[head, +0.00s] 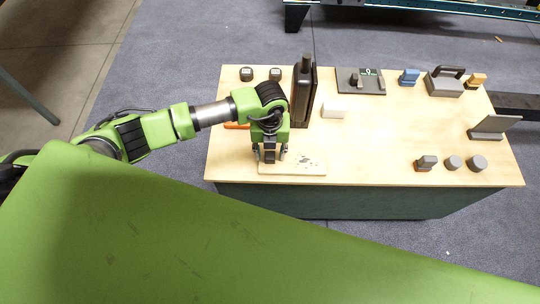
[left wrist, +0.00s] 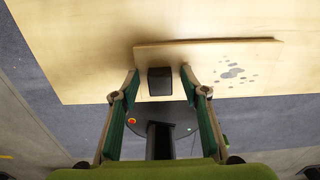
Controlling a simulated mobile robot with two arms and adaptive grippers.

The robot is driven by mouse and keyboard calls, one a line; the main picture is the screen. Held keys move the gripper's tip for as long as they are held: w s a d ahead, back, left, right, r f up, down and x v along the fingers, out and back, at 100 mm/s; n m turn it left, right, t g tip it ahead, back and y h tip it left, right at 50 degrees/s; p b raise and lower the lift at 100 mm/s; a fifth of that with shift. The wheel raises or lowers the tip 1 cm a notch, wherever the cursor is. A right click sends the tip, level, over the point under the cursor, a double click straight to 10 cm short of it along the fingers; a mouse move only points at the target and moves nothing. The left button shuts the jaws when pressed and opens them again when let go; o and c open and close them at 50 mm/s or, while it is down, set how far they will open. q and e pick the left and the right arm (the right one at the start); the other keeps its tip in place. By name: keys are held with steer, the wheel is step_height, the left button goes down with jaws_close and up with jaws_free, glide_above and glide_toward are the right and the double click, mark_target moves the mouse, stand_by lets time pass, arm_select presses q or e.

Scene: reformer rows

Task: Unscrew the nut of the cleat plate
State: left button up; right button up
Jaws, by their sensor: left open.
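No part is clearly marked as the cleat plate. A dark grey plate (head: 350,89) at the back middle of the table carries small upright pieces and a green-marked label; I cannot make out a nut on it. My left gripper (head: 270,156) is open, pointing down over the left end of a pale wooden board (head: 305,168) at the front edge. In the left wrist view, a dark square block (left wrist: 160,80) shows between the open fingertips (left wrist: 160,95), against the board (left wrist: 250,55). Whether the fingers touch it I cannot tell. My right gripper is not in view.
A tall dark case (head: 303,95) stands just right of my left arm, beside a white block (head: 334,111). A grey box with a black handle (head: 445,84) and blue and orange pieces stand back right. Small grey cylinders (head: 477,162) stand front right. The table's middle is clear.

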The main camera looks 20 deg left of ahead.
arm_select(q)
steer(key=shift+r, duration=0.15)
step_height(320, 180, up, 12)
step_height(320, 180, up, 7)
steer(key=p, duration=0.5)
glide_above(270, 153)
steer(key=shift+s, duration=0.1)
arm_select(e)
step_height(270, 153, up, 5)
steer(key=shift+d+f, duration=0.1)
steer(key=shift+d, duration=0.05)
